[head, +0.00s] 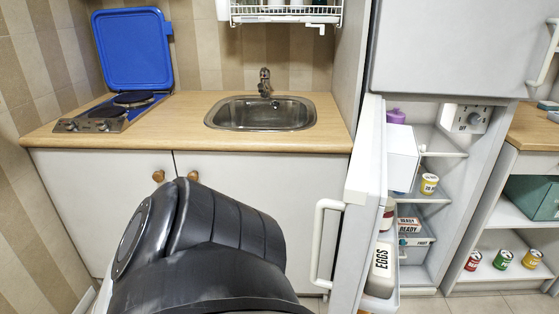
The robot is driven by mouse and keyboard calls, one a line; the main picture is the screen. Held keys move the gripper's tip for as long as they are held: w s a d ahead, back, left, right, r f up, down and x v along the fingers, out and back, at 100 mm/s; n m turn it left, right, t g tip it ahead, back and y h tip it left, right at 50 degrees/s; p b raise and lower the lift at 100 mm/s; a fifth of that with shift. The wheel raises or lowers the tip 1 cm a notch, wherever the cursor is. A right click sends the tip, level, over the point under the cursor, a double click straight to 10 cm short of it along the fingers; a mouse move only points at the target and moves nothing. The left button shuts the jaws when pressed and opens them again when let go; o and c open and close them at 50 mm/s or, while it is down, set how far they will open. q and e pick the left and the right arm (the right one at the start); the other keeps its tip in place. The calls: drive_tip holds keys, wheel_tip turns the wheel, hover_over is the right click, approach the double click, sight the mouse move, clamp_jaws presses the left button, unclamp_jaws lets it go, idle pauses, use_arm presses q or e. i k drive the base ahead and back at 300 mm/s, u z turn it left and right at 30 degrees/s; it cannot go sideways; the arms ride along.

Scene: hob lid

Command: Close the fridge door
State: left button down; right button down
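The fridge door (360,200) stands open at the right of the head view, swung out toward me. Its edge faces me, with a white handle (321,240) on its left side. The inner door shelves hold an egg box (380,268) and other items. The fridge interior (447,222) shows to the right of the door, with a yellow-labelled tub (428,183) and boxes on its shelves. A dark arm link of mine fills the lower middle, left of the handle and apart from it in the picture. Neither gripper shows.
A counter (185,110) with a sink (260,113) and a hob (105,114), its blue lid (133,48) raised, runs behind my arm. Open shelves with several cans (503,259) stand at the far right. A dish rack (285,12) hangs above the sink.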

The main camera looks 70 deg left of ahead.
sight(384, 156)
drive_tip(key=k, duration=0.95)
drive_tip(key=u, duration=1.55)
drive_tip(key=i, duration=0.65)
drive_tip(key=z, duration=1.45)
